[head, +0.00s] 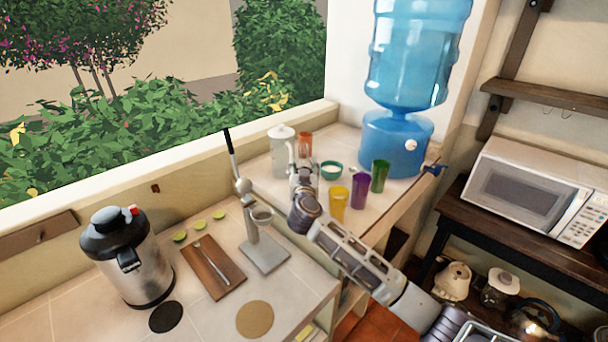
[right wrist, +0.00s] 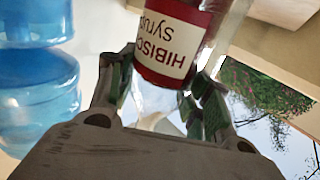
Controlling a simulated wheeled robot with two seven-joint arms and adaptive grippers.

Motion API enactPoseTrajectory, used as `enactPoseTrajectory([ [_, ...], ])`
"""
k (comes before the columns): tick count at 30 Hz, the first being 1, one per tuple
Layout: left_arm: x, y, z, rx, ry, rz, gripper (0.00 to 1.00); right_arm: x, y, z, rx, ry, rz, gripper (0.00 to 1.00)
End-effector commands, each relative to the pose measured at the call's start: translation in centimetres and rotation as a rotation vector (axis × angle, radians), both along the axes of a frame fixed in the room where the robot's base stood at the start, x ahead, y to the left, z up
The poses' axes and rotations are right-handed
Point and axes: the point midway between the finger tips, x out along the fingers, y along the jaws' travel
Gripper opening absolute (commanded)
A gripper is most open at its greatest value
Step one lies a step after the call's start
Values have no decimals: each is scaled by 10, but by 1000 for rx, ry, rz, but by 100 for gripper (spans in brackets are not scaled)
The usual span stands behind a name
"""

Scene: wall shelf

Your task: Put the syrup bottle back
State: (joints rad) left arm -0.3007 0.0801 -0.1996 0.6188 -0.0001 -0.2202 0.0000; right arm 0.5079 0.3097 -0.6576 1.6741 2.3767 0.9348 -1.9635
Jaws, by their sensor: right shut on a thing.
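The syrup bottle (right wrist: 172,42) shows in the right wrist view as clear glass with a red and white label reading hibiscus syrup, upside down in that picture. The fingers of my right gripper (right wrist: 160,92) are on both sides of it and shut on it. In the head view my right gripper (head: 303,178) is over the back counter, between the white pitcher and the green-rimmed bowl. There the bottle is hard to make out against the gripper and the orange-red thing behind. My left gripper is not in view.
A white pitcher (head: 281,152), a bowl (head: 331,170) and yellow (head: 338,203), purple (head: 359,191) and green (head: 380,176) cups crowd the gripper. A blue water dispenser (head: 395,145) stands behind. A wall shelf (head: 545,94) hangs above the microwave (head: 525,188). A juicer (head: 262,240) stands in front.

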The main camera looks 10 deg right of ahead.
Motion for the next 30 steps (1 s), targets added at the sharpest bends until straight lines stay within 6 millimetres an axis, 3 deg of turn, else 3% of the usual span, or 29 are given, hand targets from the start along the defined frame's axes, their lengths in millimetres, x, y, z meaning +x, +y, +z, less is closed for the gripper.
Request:
enactPoseTrajectory([
  [7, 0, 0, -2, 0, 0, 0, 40, 0, 0, -21, 0, -1, 0, 10],
  [21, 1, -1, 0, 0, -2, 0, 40, 0, 0, -23, -1, -2, 0, 10],
  [22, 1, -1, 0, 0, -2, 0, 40, 0, 0, -25, -1, 0, 0, 51],
  [27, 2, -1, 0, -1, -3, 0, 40, 0, 0, -25, -1, 0, 0, 71],
  [30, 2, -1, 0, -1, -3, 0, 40, 0, 0, -25, -1, 0, 0, 71],
])
